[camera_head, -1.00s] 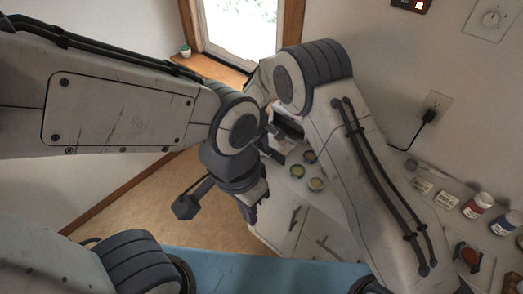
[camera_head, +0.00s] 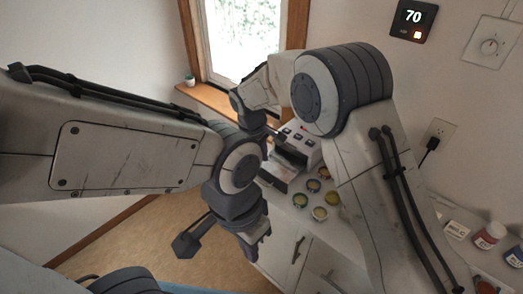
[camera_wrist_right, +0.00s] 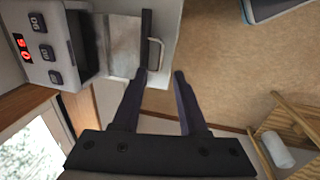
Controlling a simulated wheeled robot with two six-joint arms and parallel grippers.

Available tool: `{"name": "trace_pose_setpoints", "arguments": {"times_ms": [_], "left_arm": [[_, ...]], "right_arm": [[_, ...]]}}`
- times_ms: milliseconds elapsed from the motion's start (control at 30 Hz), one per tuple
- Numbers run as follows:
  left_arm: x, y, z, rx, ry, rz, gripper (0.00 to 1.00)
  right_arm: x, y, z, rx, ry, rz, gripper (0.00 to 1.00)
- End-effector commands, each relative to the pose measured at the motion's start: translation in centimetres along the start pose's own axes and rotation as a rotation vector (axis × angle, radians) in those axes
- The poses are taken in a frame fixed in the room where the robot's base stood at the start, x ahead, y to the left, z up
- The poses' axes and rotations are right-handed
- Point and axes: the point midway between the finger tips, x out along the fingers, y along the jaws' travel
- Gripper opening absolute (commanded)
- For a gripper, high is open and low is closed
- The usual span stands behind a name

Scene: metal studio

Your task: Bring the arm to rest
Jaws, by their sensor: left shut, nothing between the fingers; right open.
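My left gripper (camera_head: 252,246) hangs downward at the end of the left arm, in the middle of the head view. Its fingers are shut and hold nothing; they are small and dark there. My right arm reaches up and forward from the right, and its wrist bends back down near the window. In the right wrist view my right gripper (camera_wrist_right: 160,75) is open and empty, its two dark fingers apart.
The white device (camera_head: 305,138) has buttons, a red display and an open front, and stands on the counter. Several small round jars (camera_head: 320,213) sit before it. A red-labelled bottle (camera_head: 489,236) stands at the right. A wooden rack (camera_wrist_right: 295,125) shows in the wrist view.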

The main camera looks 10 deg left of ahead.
Motion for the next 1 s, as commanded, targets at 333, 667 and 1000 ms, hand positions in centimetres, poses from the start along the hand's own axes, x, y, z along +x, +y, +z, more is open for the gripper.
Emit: {"name": "trace_pose_setpoints", "arguments": {"times_ms": [333,667,1000], "left_arm": [[0.0,0.0,0.0,0.0,0.0,0.0,0.0],[0.0,0.0,0.0,0.0,0.0,0.0,0.0],[0.0,0.0,0.0,0.0,0.0,0.0,0.0]], "right_arm": [[-3.2,-1.7,2.2,0.034,0.013,-0.023,0.42],[-11.8,-10.4,15.2,0.198,0.038,-0.141,0.42],[-12.6,-16.8,26.3,0.321,0.038,-0.229,0.42]]}}
